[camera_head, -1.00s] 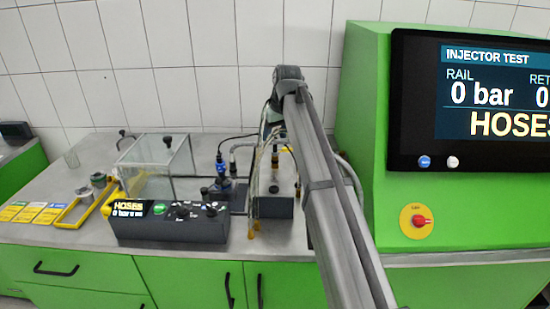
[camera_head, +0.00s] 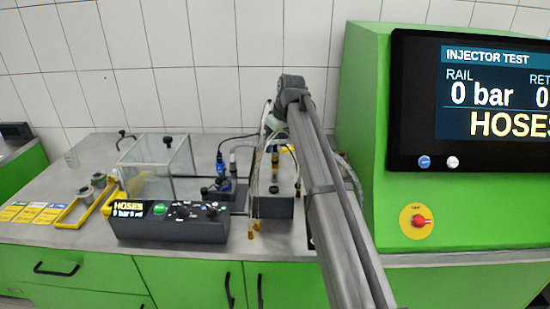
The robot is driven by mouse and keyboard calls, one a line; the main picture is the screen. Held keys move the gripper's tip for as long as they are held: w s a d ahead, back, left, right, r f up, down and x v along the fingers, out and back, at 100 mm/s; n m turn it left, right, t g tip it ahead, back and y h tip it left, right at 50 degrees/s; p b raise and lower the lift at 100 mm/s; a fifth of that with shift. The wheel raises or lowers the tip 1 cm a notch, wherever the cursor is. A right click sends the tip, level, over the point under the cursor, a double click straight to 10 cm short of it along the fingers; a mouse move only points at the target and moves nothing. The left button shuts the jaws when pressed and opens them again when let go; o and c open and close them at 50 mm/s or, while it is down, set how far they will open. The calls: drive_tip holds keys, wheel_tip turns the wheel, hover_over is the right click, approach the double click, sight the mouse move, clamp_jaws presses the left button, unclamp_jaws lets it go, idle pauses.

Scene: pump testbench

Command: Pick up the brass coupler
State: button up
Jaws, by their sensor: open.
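Small brass-coloured hose ends (camera_head: 251,234) hang at the front edge of the grey block (camera_head: 276,208), below thin pale hoses. Another brass-coloured piece (camera_head: 275,160) stands upright above the block, close under my wrist. I cannot tell for sure which of these is the brass coupler. My gripper (camera_head: 271,146) is above the block, small and partly lost among the hoses. It is open, and I see nothing held in it. Its fingertips and their exact distance to the brass pieces are unclear.
A control box (camera_head: 172,229) with a lit display stands left of the block. Behind it are a clear-walled chamber (camera_head: 160,160) and a blue-topped fitting (camera_head: 221,168). The green cabinet (camera_head: 361,120) with its screen stands close on the right.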

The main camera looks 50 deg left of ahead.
sight(275, 152)
drive_tip(key=shift+d+x, duration=0.2)
drive_tip(key=shift+x, duration=1.15)
drive_tip(key=shift+d+x, duration=0.25)
drive_tip(key=shift+x, duration=1.15)
drive_tip(key=shift+s+f, duration=0.1)
drive_tip(key=shift+s, duration=0.05)
drive_tip(key=shift+c, duration=0.3)
clamp_jaws()
